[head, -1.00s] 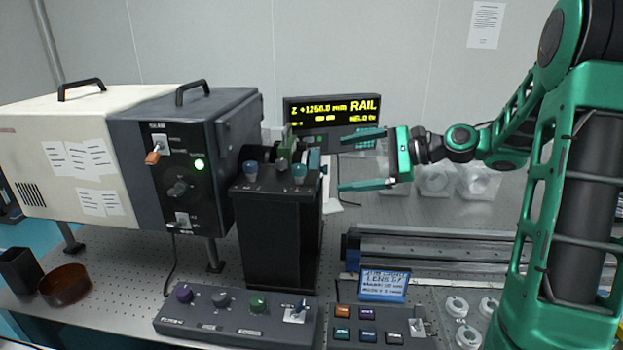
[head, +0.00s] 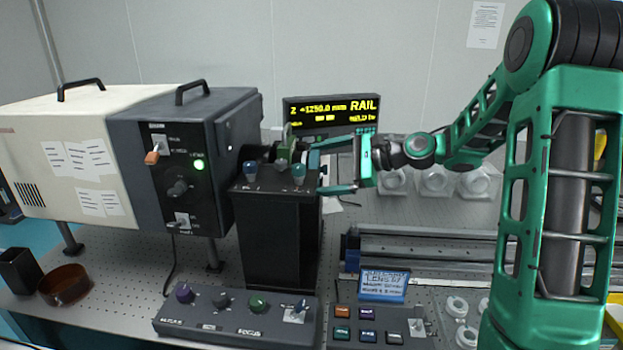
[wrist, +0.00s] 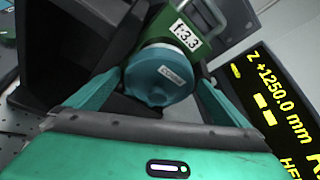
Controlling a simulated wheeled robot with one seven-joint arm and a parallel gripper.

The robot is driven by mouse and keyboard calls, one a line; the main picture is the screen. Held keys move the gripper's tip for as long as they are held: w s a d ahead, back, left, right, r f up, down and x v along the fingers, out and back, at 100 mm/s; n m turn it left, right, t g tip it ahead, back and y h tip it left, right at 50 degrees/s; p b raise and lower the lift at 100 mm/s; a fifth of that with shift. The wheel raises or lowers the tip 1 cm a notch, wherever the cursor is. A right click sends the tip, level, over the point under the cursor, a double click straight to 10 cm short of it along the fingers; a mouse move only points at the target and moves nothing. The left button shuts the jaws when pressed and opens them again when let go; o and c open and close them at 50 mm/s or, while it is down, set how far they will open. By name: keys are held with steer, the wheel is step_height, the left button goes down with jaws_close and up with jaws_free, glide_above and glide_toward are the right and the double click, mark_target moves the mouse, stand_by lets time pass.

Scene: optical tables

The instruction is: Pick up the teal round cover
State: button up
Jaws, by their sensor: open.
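The teal round cover (wrist: 160,76) sits on the end of a green lens mount (wrist: 208,18) labelled "f:3.3" in the wrist view. In the head view the cover (head: 314,158) is small and partly hidden at the right end of the optics on the black pedestal. My gripper (head: 320,168) reaches it from the right, fingers pointing left, one above the other in the picture. In the wrist view the open fingers lie on either side of the cover. I cannot tell whether either finger touches it.
The black pedestal (head: 275,235) carries blue and teal knobs close to my gripper. A lit rail display (head: 332,112) stands just behind. A metal rail (head: 440,248) and clear containers (head: 435,181) are at the right. A control box (head: 237,317) is in front.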

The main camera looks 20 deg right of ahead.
steer(key=c, duration=1.2)
steer(key=shift+r, duration=0.1)
